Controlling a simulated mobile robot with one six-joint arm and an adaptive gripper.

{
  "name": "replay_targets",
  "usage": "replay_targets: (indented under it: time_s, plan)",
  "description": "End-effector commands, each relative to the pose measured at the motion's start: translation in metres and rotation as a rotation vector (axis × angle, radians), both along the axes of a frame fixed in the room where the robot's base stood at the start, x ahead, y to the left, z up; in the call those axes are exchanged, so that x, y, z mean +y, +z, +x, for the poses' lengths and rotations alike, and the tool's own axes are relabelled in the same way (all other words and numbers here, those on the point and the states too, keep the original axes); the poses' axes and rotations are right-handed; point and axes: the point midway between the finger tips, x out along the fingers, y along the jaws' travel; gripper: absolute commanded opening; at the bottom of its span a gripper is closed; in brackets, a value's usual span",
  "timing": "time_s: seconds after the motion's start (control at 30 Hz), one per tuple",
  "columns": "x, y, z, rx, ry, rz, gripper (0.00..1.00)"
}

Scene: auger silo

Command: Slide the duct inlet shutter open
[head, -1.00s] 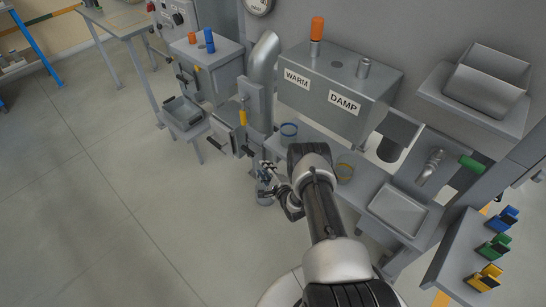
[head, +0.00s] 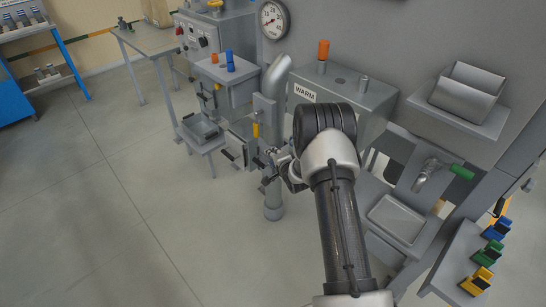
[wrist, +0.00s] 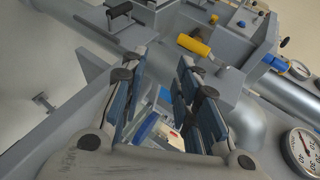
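The grey duct (head: 273,85) rises beside the cabinet and bends at its top; its elbow (wrist: 246,122) also shows in the wrist view. A flat plate with a yellow handle (head: 256,131) sits on the duct and looks like the inlet shutter. In the wrist view the yellow handle (wrist: 194,45) lies beyond the fingertips, above the gap between the fingers. My gripper (head: 276,159) is close to the duct, just below and right of the handle in the head view. In the wrist view my gripper (wrist: 160,85) is open, its blue-padded fingers apart, not touching the handle.
A dial gauge (head: 273,19) hangs on the wall above the duct. The box labelled WARM (head: 372,100) stands to the right, partly behind my arm. A small tray stand (head: 201,130) and a grey box with orange and blue knobs (head: 224,75) stand left.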

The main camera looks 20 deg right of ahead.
Motion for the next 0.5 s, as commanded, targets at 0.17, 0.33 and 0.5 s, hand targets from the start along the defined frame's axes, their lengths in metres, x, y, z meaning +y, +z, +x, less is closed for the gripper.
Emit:
replay_targets:
  time_s: [0.17, 0.33, 0.5]
  plan:
    - [0.002, 0.022, 0.000, 0.027, 0.020, -0.057, 0.29]
    - [0.002, 0.029, -0.002, 0.040, 0.027, -0.078, 0.29]
    - [0.002, 0.030, -0.002, 0.042, 0.029, -0.082, 0.29]
